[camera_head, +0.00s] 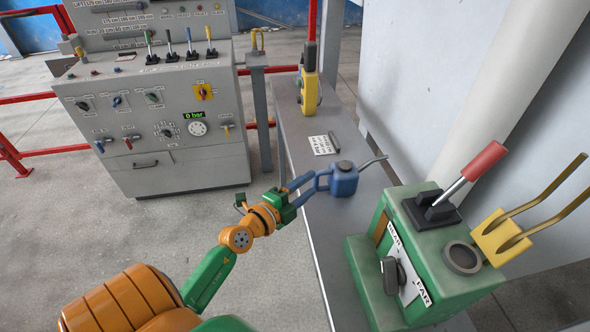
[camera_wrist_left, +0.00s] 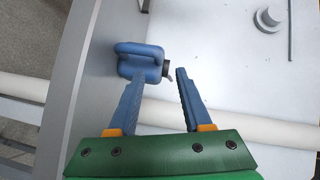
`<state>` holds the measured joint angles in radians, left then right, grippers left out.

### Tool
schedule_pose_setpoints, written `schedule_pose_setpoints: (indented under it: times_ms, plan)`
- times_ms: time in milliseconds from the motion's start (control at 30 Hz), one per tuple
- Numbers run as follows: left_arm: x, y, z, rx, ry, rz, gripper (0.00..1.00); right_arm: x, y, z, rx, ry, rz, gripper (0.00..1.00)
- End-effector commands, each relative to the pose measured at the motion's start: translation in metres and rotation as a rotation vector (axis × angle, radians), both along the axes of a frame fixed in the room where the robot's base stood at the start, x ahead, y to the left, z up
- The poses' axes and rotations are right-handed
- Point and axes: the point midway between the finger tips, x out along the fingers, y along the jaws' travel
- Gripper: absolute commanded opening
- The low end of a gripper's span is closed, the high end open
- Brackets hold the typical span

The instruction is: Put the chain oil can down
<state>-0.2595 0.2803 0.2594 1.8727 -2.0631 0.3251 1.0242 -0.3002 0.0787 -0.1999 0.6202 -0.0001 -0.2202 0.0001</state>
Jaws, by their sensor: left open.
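The chain oil can (camera_head: 345,182) is blue, with a dark cap, a grey spout pointing right and a handle on its left side. It stands upright on the narrow grey bench (camera_head: 303,160). My left gripper (camera_head: 306,184) is open beside the handle, on the can's left. In the left wrist view the can (camera_wrist_left: 137,64) lies ahead of the left fingertip, and the space between the two fingers (camera_wrist_left: 162,82) is empty. Whether a fingertip touches the handle I cannot tell. My right gripper is not in view.
A white label card (camera_head: 322,144) and a dark pen-like item lie behind the can. A yellow device (camera_head: 309,90) stands at the bench's far end. A green lever box (camera_head: 430,262) stands at the near right. A grey control console (camera_head: 160,125) is at the left.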

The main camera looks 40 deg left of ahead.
Motion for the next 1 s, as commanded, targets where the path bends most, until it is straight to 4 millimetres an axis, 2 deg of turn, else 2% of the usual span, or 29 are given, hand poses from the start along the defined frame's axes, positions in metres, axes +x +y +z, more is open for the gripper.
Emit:
schedule_pose_setpoints:
  times_ms: [100,233,467,567,667,700,767,800,867,900,967,1000]
  plan:
    - [-0.029,0.002,0.002,-0.001,0.003,0.001,0.49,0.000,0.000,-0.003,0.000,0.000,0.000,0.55]
    - [-0.050,0.003,0.004,-0.001,0.002,0.000,0.49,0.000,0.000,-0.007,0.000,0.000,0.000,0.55]
    - [-0.061,0.004,0.008,0.000,-0.001,-0.001,0.49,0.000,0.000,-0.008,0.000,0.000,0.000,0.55]
    - [-0.061,0.005,-0.005,-0.055,0.017,0.012,0.49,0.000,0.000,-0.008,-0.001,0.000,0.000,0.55]
    - [-0.064,0.005,-0.069,-0.277,0.109,0.092,0.49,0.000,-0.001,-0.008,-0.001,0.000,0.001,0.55]
    - [-0.071,0.004,-0.110,-0.397,0.177,0.158,0.49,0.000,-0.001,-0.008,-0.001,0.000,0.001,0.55]
    - [-0.092,-0.002,-0.177,-0.559,0.310,0.284,0.49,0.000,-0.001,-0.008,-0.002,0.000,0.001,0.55]
    - [-0.113,-0.009,-0.219,-0.641,0.407,0.369,0.49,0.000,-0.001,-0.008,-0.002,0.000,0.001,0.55]
    - [-0.151,-0.022,-0.275,-0.729,0.565,0.496,0.49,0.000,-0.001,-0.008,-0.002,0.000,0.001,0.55]
    - [-0.181,-0.033,-0.306,-0.768,0.672,0.575,0.49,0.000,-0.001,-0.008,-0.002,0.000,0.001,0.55]
    - [-0.227,-0.048,-0.343,-0.803,0.826,0.683,0.49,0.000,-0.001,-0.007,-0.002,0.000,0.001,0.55]
    - [-0.257,-0.057,-0.361,-0.817,0.920,0.745,0.49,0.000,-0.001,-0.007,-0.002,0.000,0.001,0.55]
